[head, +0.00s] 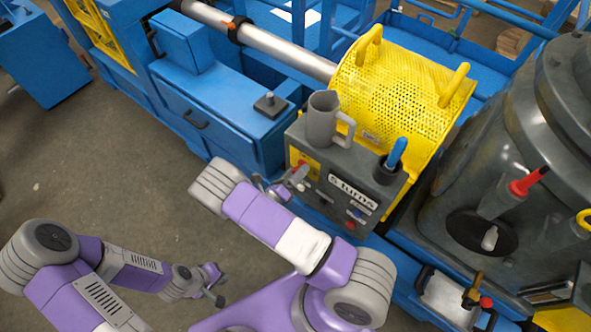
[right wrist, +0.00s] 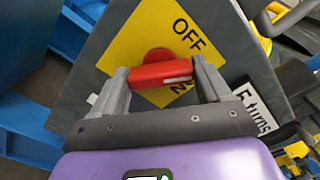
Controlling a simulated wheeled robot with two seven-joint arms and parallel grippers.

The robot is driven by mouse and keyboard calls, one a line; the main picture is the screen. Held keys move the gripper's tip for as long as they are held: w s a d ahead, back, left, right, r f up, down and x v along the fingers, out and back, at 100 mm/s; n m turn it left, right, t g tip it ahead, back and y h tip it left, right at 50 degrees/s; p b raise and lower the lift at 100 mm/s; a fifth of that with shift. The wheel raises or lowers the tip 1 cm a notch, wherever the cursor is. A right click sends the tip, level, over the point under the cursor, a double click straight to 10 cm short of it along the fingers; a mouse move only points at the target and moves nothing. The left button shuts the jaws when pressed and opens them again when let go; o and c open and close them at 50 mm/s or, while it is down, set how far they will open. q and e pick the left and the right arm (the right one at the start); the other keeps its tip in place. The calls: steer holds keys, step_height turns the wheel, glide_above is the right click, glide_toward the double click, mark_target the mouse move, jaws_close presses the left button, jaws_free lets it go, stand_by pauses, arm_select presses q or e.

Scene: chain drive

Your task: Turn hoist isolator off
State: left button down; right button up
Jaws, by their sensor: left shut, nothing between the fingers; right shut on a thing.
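The hoist isolator is a red handle (right wrist: 158,74) on a yellow plate (right wrist: 143,40) marked OFF; a second label below is mostly covered by the handle. The handle lies nearly level in the right wrist view, its white mark at the right end, below the OFF word. My right gripper (right wrist: 164,78) is shut on the handle, one finger at each end. In the head view my right gripper (head: 297,179) is at the front of the grey control box (head: 364,172), hiding most of the handle. My left gripper (head: 214,286) is shut and empty, low and left of the box.
A grey mug (head: 321,118) and a dark cup holding a blue-handled thing (head: 397,153) stand on the box. A yellow perforated guard (head: 400,90) is behind it. A grey tank (head: 530,130) stands at right. The floor at left is clear.

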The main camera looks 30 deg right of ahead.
steer(key=shift+w+r+n+p, duration=0.1)
steer(key=shift+n+p, duration=0.95)
steer(key=shift+n, duration=2.55)
steer(key=shift+d, duration=0.1)
steer(key=o, duration=0.9)
steer(key=shift+o, duration=0.6)
steer(key=v, duration=0.7)
steer(key=shift+a+p, duration=0.3)
